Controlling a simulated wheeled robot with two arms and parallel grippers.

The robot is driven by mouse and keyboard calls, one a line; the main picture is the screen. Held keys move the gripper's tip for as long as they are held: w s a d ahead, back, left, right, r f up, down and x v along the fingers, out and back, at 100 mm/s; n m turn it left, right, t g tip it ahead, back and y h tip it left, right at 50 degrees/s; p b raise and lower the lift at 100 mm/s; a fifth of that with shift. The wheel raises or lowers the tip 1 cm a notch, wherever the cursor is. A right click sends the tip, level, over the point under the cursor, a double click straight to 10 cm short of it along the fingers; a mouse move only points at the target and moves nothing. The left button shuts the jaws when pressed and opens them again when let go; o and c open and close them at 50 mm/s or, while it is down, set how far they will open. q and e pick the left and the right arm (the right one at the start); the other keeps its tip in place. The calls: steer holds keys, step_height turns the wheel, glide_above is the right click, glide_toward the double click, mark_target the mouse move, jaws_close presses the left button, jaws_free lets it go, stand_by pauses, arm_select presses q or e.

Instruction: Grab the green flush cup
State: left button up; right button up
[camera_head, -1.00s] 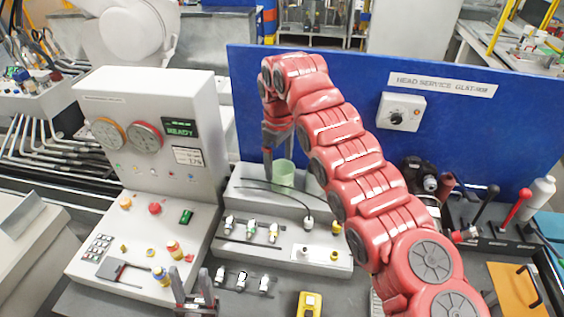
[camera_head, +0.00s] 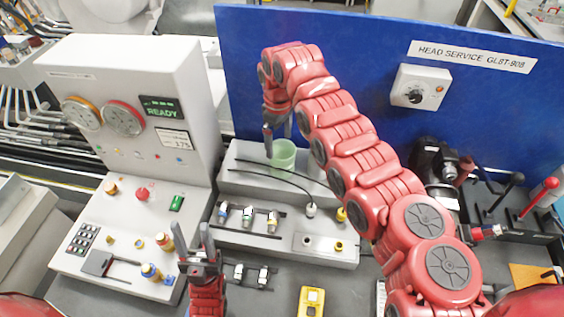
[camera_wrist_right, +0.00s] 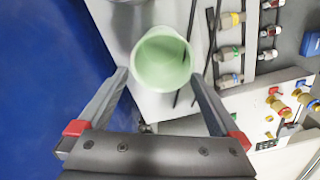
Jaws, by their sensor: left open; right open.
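The green flush cup (camera_head: 282,158) is a pale green open cup on the grey stepped stand (camera_head: 240,172), near its back edge by the blue panel. My right gripper (camera_head: 277,130) reaches down beside the cup from above and is open. In the right wrist view the cup (camera_wrist_right: 161,60) lies just ahead of the open right fingertips (camera_wrist_right: 160,78), near the middle between them. I cannot tell whether the fingers touch it. My left gripper (camera_head: 197,240) is open and empty in front of the stand, pointing up.
Hose fittings (camera_head: 247,217) sit on the stand's front step, with thin black cables near the cup. A grey control console (camera_head: 130,130) stands at left. The blue panel (camera_head: 350,45) rises behind. A yellow device (camera_head: 311,301) lies on the bench in front.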

steer(key=shift+f, duration=0.85)
steer(key=shift+s+f, duration=0.25)
steer(key=shift+f, duration=0.2)
step_height(320, 180, down, 5)
steer(key=shift+w+r, duration=0.1)
steer(key=shift+w, duration=0.05)
steer(key=shift+r, duration=0.1)
steer(key=c, duration=1)
